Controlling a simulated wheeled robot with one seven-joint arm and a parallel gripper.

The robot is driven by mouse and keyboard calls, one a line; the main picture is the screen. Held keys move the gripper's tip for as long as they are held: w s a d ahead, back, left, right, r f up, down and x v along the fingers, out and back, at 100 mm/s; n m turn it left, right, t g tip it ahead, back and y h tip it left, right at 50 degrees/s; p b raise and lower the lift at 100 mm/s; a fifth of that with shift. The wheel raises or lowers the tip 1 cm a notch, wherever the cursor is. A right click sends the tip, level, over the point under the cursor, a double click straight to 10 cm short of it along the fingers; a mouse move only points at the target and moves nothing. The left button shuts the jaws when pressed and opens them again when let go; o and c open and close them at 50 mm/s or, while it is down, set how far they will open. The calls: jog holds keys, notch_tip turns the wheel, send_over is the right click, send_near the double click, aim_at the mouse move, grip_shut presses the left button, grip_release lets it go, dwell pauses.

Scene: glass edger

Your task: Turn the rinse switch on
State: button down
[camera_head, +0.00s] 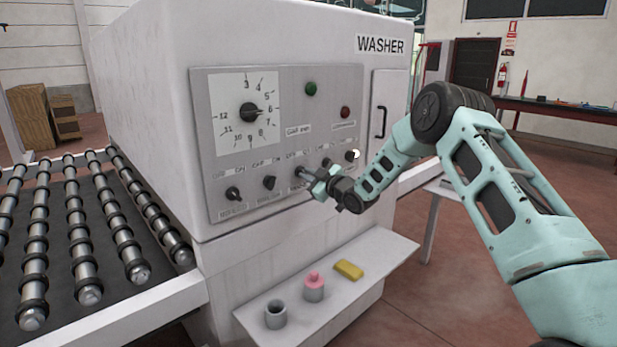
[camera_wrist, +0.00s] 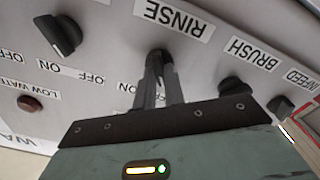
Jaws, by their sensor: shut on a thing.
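The rinse switch (camera_wrist: 158,54) is a small dark knob beside the RINSE label (camera_wrist: 173,18) on the washer's grey control panel. My gripper (camera_wrist: 160,72) is shut on this knob, one finger on each side, and the fingers hide most of it. I cannot tell which one the knob points to. In the head view my gripper (camera_head: 303,174) is at the lower row of knobs and covers the rinse switch.
A dial (camera_head: 249,113) and buttons are above. A shelf (camera_head: 325,312) below holds a cup, a pink-topped container and a yellow block.

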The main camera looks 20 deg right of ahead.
jog(key=shift+f, duration=0.1)
jog(key=shift+d+m+b, duration=0.2)
jog(key=shift+m+b, duration=2.25)
jog(key=shift+m, duration=4.25)
jog(key=c, duration=1.5)
grip_release()
jog(key=b+v, duration=0.4)
jog(key=v, duration=1.3)
jog(key=shift+s, duration=0.15)
